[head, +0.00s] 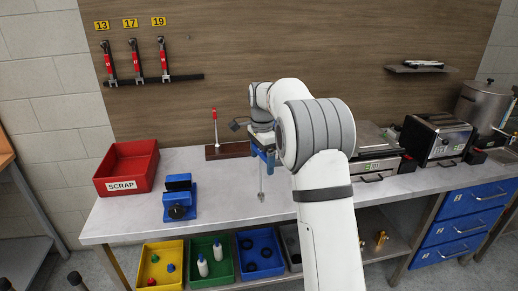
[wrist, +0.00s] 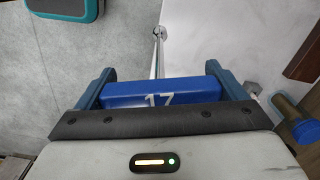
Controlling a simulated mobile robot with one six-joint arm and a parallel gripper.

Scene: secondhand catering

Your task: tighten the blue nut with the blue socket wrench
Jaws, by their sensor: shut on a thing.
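My gripper (head: 264,150) is shut on the blue handle of a socket wrench (wrist: 160,92), marked 17 in the wrist view. The handle lies across between the fingers. A thin silver shaft (head: 261,185) points down from it over the bench in the head view, with its tip close to the bench top. In the wrist view a blue round thing with a tan part (wrist: 298,124) shows at the lower right; I cannot tell whether it is the blue nut. No blue nut is clear in the head view, where my arm hides part of the bench.
A blue vise-like block (head: 179,200) and a red SCRAP bin (head: 124,186) stand on the left of the bench. A wooden base (head: 226,151) with a red-topped upright stands behind my gripper. Machines (head: 436,138) fill the right. Coloured bins (head: 164,265) sit below.

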